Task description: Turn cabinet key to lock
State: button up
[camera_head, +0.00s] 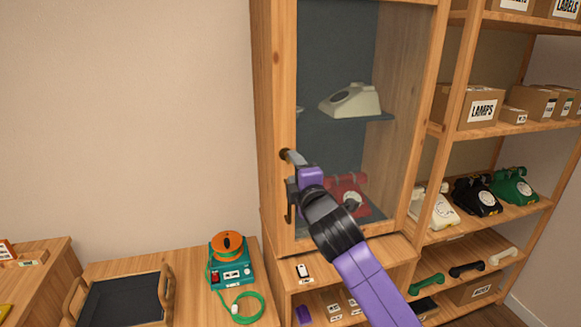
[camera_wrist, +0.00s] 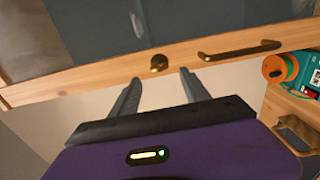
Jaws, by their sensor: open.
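The wooden cabinet (camera_head: 284,80) has a glass door with a wooden frame. In the wrist view, the small brass cabinet key (camera_wrist: 158,63) sits in its round fitting on the door's wooden frame (camera_wrist: 90,80). My gripper (camera_wrist: 160,76) is open, its two dark fingers on either side of the key's line and the key just beyond the tips. No contact is clear. In the head view my gripper (camera_head: 289,170) is at the door's left upright, and the key cannot be made out there.
A dark bar handle (camera_wrist: 240,50) is beside the key on the same frame. Phones stand behind the glass, including a cream one (camera_head: 352,101) and a red one (camera_head: 347,190). Shelves with phones and boxes (camera_head: 483,108) are at right. A teal device with an orange reel (camera_head: 230,265) stands lower left.

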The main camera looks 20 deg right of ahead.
jog(key=shift+s, duration=1.1)
jog(key=s+a+r+m+t+y, duration=0.2)
jog(key=s+a+r+m+t, duration=0.1)
jog(key=s+m, duration=0.45)
jog(key=s+d+f+m+g, duration=0.1)
jog(key=s+f, duration=0.6)
jog(key=s, duration=0.9)
jog(key=s+d+f+m+g+h, duration=0.1)
jog(key=s+f+m+g, duration=0.2)
jog(key=s, duration=1.4)
jog(key=s+d+f+m+g+h, duration=0.1)
jog(key=s+f+m, duration=0.5)
jog(key=s+f, duration=0.6)
jog(key=s+g, duration=0.1)
jog(key=s, duration=0.4)
jog(key=shift+s+d+f+m, duration=0.25)
jog(key=shift+f+m, duration=0.1)
jog(key=shift+f, duration=0.05)
